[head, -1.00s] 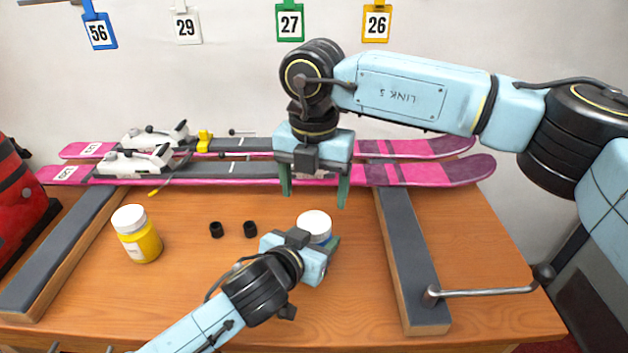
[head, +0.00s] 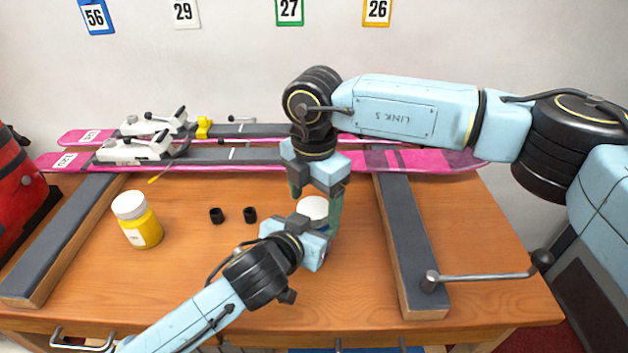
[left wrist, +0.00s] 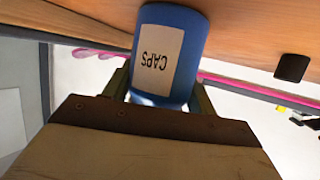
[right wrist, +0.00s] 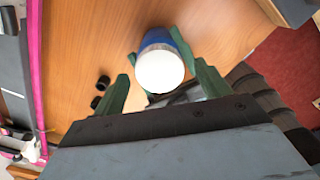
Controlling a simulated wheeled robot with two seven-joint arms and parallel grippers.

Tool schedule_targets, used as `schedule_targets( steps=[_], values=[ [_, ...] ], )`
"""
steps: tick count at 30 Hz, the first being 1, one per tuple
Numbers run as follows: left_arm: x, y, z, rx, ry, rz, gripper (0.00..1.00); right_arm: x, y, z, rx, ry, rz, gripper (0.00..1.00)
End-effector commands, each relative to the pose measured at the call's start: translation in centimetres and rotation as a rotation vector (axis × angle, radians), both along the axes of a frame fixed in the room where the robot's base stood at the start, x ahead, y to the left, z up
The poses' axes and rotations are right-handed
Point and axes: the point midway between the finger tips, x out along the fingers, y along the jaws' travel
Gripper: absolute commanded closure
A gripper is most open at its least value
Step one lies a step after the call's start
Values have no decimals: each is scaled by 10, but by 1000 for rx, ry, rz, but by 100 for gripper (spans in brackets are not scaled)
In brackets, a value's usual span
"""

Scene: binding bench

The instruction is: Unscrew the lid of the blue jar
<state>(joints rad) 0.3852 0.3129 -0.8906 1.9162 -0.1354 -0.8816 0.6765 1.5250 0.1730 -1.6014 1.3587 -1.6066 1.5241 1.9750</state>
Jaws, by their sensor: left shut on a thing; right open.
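The blue jar with a white lid stands upright on the bench; its lid (head: 313,207) shows in the head view, its body mostly hidden by my grippers. In the left wrist view the blue jar (left wrist: 168,50) bears a label reading CAPS. My left gripper (head: 318,240) is shut on the jar's body from the front. My right gripper (head: 316,198) points down, open, with its fingertips around lid height. In the right wrist view the white lid (right wrist: 160,71) lies between the open green fingers, nearer the right-hand one; I cannot tell whether either finger touches it.
A yellow jar with a white lid (head: 137,220) stands at the left. Two small black caps (head: 217,215) lie left of the blue jar. Pink skis (head: 430,160) lie across the back. A grey-topped rail (head: 410,240) with a crank handle (head: 490,276) is at the right.

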Motion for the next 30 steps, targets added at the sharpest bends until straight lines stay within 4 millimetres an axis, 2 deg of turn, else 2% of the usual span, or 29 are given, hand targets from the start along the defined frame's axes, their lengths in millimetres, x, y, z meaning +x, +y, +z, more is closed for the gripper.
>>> schedule_targets(
  steps=[4, 12, 22, 30],
  values=[
    [0, 1, -1, 2, 0, 1, 100, 0, 0, -8, 0, 0, 1, 25],
    [0, 1, -1, 2, 0, 1, 100, 0, 0, -9, 1, -1, 1, 26],
    [0, 1, -1, 2, 0, 1, 100, 0, 0, -9, 0, 0, 1, 69],
    [0, 1, 0, 1, 1, 2, 100, 0, 0, -9, -1, 1, 7, 72]
  ],
)
